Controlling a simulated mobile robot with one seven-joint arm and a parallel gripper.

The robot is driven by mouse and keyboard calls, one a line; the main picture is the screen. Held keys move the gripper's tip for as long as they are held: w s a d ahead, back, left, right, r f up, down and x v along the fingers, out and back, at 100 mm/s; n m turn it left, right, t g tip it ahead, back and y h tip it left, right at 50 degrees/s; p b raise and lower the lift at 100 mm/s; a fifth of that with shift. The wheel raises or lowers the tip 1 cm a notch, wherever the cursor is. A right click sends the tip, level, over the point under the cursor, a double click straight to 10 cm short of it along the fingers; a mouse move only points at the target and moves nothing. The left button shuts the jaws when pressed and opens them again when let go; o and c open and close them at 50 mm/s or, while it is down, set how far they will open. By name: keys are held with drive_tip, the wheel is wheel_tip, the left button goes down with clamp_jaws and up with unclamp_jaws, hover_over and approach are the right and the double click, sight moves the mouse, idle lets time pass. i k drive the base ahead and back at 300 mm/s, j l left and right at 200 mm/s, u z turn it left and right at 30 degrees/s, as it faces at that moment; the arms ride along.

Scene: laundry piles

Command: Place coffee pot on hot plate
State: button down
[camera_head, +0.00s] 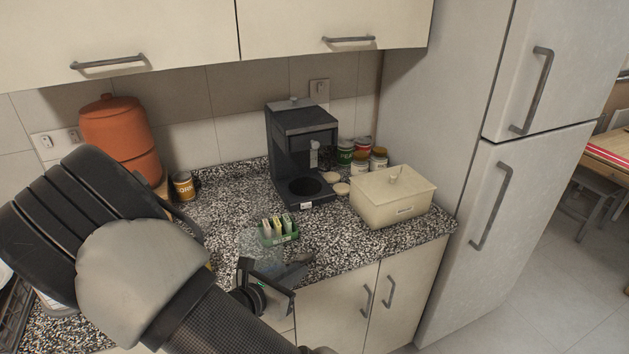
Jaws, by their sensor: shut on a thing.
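The coffee maker (300,150) is dark grey and stands against the tiled wall on the speckled counter. Its round black hot plate (304,187) is at the base and is bare. My gripper (272,284) is in front of the counter's front edge, nearer to me than the machine. It is shut on the coffee pot (262,253), a faint, see-through glass shape with a dark handle beside the jaws. The pot is in front of and left of the hot plate, apart from it. My arm hides part of the grip.
A green holder with packets (278,231) sits between pot and machine. A cream box (393,196) and several cans (360,156) stand right of the machine. An orange container (121,140) is at left. Upper cabinets (333,25) overhang; the fridge (495,200) is at right.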

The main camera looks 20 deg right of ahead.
sight(309, 187)
drive_tip(key=i+l, duration=0.2)
drive_tip(key=l, duration=0.15)
drive_tip(key=i+l+u, duration=0.1)
drive_tip(key=i+l, duration=0.25)
drive_tip(key=l, duration=0.3)
drive_tip(key=i+l, duration=0.2)
drive_tip(key=l, duration=0.15)
drive_tip(key=u, duration=0.05)
